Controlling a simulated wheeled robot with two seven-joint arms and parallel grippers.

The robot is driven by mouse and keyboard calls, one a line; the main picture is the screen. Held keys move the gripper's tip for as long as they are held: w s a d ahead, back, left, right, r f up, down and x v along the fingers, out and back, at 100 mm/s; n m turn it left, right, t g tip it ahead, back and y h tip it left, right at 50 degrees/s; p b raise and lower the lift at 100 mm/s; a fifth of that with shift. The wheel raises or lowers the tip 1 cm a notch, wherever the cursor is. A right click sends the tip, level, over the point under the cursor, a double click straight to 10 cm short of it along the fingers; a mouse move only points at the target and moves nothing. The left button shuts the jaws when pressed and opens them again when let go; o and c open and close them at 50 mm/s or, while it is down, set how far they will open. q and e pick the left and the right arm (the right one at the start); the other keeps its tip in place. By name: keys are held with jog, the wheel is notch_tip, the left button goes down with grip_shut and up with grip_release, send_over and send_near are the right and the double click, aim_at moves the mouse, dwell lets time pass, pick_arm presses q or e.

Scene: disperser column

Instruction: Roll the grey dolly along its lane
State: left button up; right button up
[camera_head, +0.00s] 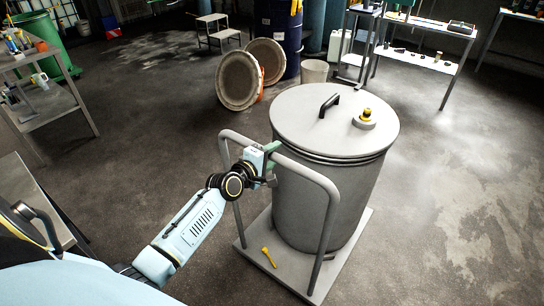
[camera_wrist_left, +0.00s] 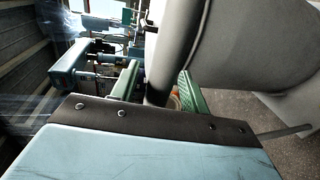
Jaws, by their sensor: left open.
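The grey dolly (camera_head: 287,266) is a flat platform with a grey tubular push handle (camera_head: 328,190) at its near side. A large grey lidded drum (camera_head: 325,205) stands upright on it. My left gripper (camera_head: 271,164) is at the handle's top bar. In the left wrist view, its two green fingers (camera_wrist_left: 158,92) stand apart, with a grey tube (camera_wrist_left: 163,60) between them. I cannot tell whether either finger touches the tube. The dolly's wheels are hidden. No lane marking is clear on the floor. My right gripper is out of view.
A small yellow tool (camera_head: 268,257) lies on the platform. Two round lids (camera_head: 239,80), a pale bucket (camera_head: 314,71) and a blue drum (camera_head: 277,35) stand behind. A shelf cart (camera_head: 45,105) is at left, a workbench (camera_head: 425,60) at back right. The right floor is clear.

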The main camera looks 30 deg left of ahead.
pick_arm(q)
jog(key=shift+c, duration=0.3)
grip_shut()
jog(key=shift+w, duration=0.1)
